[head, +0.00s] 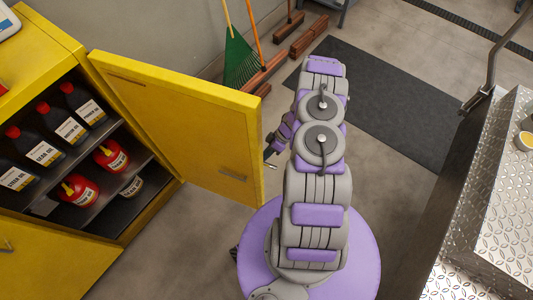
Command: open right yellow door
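The yellow cabinet (50,45) stands on the left of the head view. Its right yellow door (180,120) is swung wide open, showing the shelves inside. A small latch plate (232,175) sits near the door's free edge. My arm reaches up the middle of the view, to the right of the door. My gripper (270,156) is beside the door's free edge, mostly hidden by my arm. Whether it touches the door, and whether its fingers are open or shut, cannot be seen.
Dark bottles (60,122) and red containers (110,155) stand on the shelves. Another yellow panel (55,260) is at bottom left. A green rake (240,62) leans by the wall. A dark mat (390,100) lies behind my arm. A metal tread-plate structure (490,190) is at right.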

